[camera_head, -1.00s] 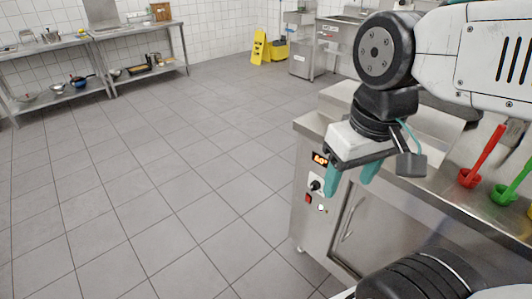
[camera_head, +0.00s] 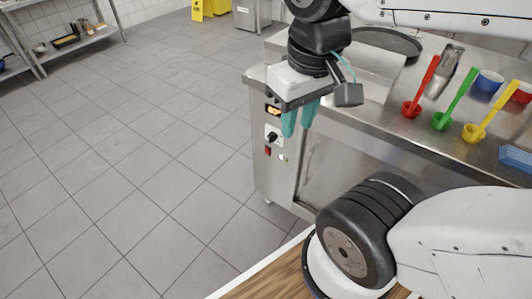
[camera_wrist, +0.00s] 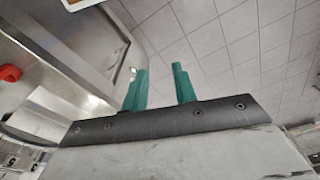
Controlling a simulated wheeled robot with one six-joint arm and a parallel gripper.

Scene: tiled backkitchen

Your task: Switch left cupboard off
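The steel cupboard (camera_head: 262,180) stands at centre right. Its front left panel carries an orange-lit display (camera_head: 272,110), a black knob (camera_head: 272,138), a red switch (camera_head: 267,151) and a small pale button (camera_head: 282,157). The cupboard door with its handle (camera_head: 308,158) is right of the panel and looks closed. My gripper (camera_head: 299,118) has its teal fingers apart and empty, overlapping the panel's upper right in the head view. I cannot tell its distance from the panel. In the wrist view, the open fingers (camera_wrist: 160,88) point towards the floor tiles, with steel surfaces at left.
Tiled floor left of the cupboard is clear. A yellow floor sign (camera_head: 197,10) stands far back.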

